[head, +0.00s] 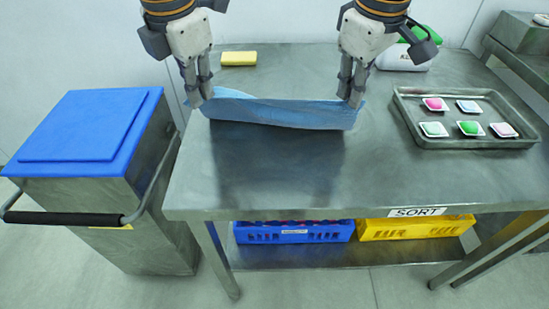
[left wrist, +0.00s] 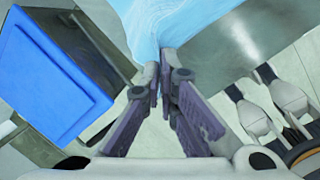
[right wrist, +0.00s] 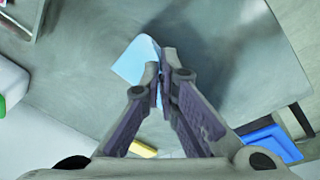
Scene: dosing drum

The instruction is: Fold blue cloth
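The blue cloth (head: 280,112) hangs stretched between my two grippers above the back part of the steel table (head: 300,180). Its lower edge looks close to the table top; whether it touches, I cannot tell. My left gripper (head: 200,98) is shut on the cloth's left end; the cloth (left wrist: 180,22) also fills the top of the left wrist view. My right gripper (head: 352,98) is shut on the cloth's right end. In the right wrist view a light blue piece of cloth (right wrist: 135,62) shows at the fingertips.
A yellow sponge (head: 238,58) lies behind the cloth. A metal tray (head: 470,143) with several coloured pods is at right, a white and green container (head: 404,56) behind it. A blue-lidded bin (head: 85,125) stands left. Blue (head: 293,236) and yellow (head: 412,228) crates sit below. The front tabletop is clear.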

